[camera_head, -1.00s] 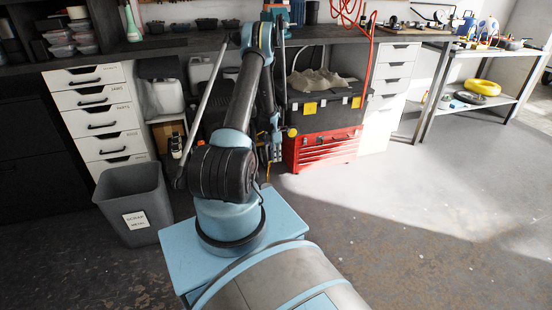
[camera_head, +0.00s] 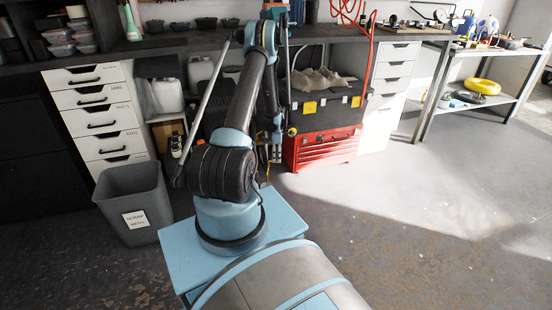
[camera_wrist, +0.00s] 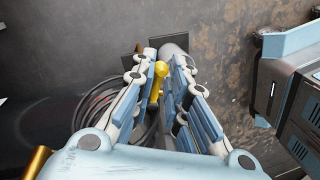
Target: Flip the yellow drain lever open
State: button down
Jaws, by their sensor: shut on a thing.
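The yellow drain lever (camera_wrist: 158,76) shows in the wrist view between the two fingers of my gripper (camera_wrist: 165,60). My gripper is shut on it, with the blue-padded fingers on either side. The finger on the left hides part of the lever. A grey cylindrical part (camera_wrist: 176,41) lies just beyond the fingertips. In the head view my gripper (camera_head: 275,155) hangs low in front of the bench's underside, left of the red toolbox, and the lever cannot be made out there.
A coiled dark hose (camera_wrist: 93,112) lies left of the fingers in the wrist view. A red toolbox (camera_head: 322,148) with a black case above it stands close on the right. A grey scrap bin (camera_head: 133,196) stands at the left. The floor at right is clear.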

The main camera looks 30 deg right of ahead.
jog(key=shift+s+a+m+t+y, duration=0.15)
jog(key=shift+s+a+m+t, duration=0.45)
jog(key=shift+m, duration=1.7)
jog(key=shift+s+a+m+t+y, duration=0.2)
jog(key=shift+a+m, duration=0.85)
jog(key=shift+m, duration=1.25)
jog(key=shift+s+a+m+t+y, duration=0.15)
jog(key=shift+s+a+m+t, duration=0.45)
jog(key=shift+m, duration=1.7)
jog(key=shift+w+a, duration=0.2)
jog(key=shift+a, duration=0.05)
jog(key=c, duration=1.7)
grip_release()
jog(key=shift+s, duration=0.1)
jog(key=v, duration=1.2)
jog(key=shift+w, duration=0.25)
jog(key=shift+s, duration=0.1)
